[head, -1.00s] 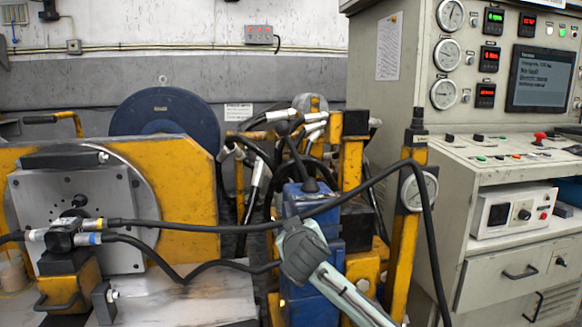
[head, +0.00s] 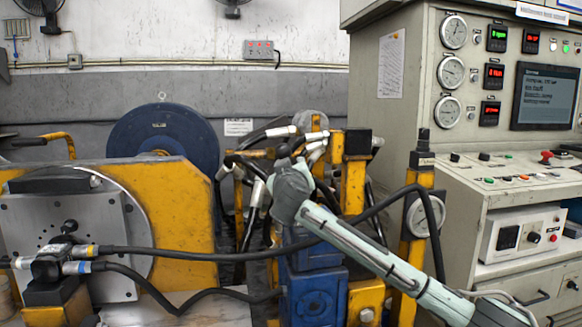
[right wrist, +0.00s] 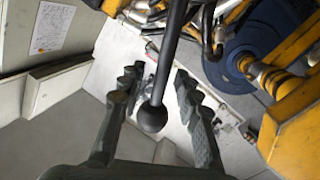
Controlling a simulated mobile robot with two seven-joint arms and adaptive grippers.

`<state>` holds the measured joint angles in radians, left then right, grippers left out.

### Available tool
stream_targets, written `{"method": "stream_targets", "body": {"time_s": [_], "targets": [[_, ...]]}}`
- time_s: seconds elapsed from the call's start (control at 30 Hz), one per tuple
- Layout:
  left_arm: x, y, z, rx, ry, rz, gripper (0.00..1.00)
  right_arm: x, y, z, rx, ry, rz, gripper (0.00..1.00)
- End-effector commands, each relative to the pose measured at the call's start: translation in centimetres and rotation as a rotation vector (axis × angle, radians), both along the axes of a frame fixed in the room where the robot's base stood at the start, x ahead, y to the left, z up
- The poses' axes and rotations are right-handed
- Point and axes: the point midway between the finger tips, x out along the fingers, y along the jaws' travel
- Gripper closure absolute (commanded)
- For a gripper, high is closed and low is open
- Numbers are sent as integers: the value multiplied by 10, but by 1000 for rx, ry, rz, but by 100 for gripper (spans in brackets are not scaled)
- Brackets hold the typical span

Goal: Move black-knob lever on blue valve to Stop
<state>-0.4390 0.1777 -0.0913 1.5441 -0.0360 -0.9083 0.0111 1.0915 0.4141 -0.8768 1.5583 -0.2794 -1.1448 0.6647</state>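The blue valve (head: 315,290) stands in the middle of the head view, its upper part hidden behind my right gripper and forearm. My right gripper (head: 288,180) is at the lever. In the right wrist view its fingers (right wrist: 157,90) are wide apart, with gaps on both sides of the knob. The Stop marking cannot be seen. My left gripper is not in view.
A yellow post with a round gauge (head: 425,215) stands to the right, before the control console (head: 490,150). Yellow frames and a blue disc (head: 165,135) are behind and left.

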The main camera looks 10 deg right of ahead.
Motion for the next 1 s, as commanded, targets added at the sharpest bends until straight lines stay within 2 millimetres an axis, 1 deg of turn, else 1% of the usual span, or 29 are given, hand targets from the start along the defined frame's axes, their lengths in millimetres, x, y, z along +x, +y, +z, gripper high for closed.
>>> {"method": "stream_targets", "body": {"time_s": [0.23, 0.27, 0.5, 0.53, 1.0], "targets": [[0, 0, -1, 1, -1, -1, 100, 2, 0, 0, 0, 0, 0, 67], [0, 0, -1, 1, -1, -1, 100, 2, 0, 0, 0, 0, 0, 68], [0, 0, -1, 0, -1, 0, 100, 2, 0, 0, 0, 0, 1, 98], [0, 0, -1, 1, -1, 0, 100, 2, 0, 0, 0, 0, 1, 100], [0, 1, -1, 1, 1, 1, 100, 1, 2, 0, 5, 1, 1, 100]]}}
